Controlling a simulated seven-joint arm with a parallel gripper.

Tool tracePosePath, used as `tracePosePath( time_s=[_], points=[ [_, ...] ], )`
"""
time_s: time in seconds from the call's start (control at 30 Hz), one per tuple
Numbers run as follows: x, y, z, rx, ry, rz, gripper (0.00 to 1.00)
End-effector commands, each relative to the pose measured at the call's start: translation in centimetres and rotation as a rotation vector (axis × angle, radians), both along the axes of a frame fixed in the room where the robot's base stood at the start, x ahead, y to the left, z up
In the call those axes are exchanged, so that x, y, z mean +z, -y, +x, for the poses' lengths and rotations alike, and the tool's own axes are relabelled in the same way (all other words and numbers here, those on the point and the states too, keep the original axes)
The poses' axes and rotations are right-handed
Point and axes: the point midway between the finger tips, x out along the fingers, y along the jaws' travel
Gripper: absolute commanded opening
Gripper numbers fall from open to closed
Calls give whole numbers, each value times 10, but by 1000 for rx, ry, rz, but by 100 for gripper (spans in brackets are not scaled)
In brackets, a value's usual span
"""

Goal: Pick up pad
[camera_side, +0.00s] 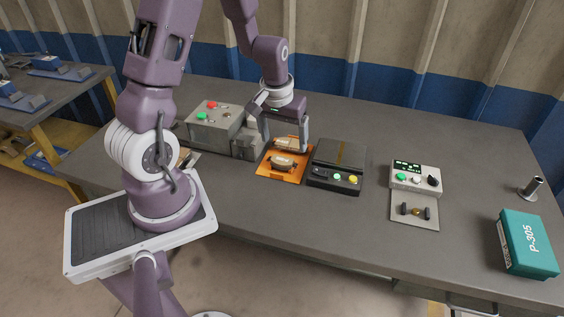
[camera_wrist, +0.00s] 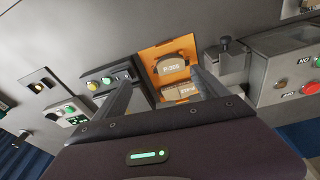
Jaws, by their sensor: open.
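Two tan brake pads lie on an orange tray (camera_side: 262,170) on the grey bench. In the side view the nearer pad (camera_side: 283,162) lies in the tray's front part, and the farther pad (camera_side: 287,144) is behind it, partly covered by my gripper (camera_side: 284,146). In the wrist view one pad (camera_wrist: 172,68) shows the printed text "P-305", and the other pad (camera_wrist: 186,91) lies closer to my gripper (camera_wrist: 165,85). My gripper is open, its fingers apart over the tray, with nothing seen held between them. I cannot tell its exact height above the pads.
A grey machine with red and green buttons (camera_side: 212,118) stands left of the tray. A black device (camera_side: 337,165) is close on the right. Farther right are a white control box (camera_side: 415,178), a teal P-305 box (camera_side: 527,243) and a metal cylinder (camera_side: 532,188). The front bench is clear.

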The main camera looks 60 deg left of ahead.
Motion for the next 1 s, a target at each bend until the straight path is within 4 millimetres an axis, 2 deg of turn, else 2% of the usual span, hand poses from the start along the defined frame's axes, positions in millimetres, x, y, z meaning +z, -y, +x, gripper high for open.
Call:
tracePosePath(
  time_s=[0.03,0.23,0.5,0.6,0.8,0.87,1.0],
  points=[
    [-15,-8,-4,28,-20,-3,84],
    [-44,-18,-5,57,-35,-2,84],
    [-87,-32,8,54,-35,-3,84],
    [-96,-33,10,53,-34,-1,84],
    [-96,-33,10,53,-31,0,84],
    [-96,-33,10,53,-31,0,74],
    [-96,-33,10,52,-31,0,46]
  ],
)
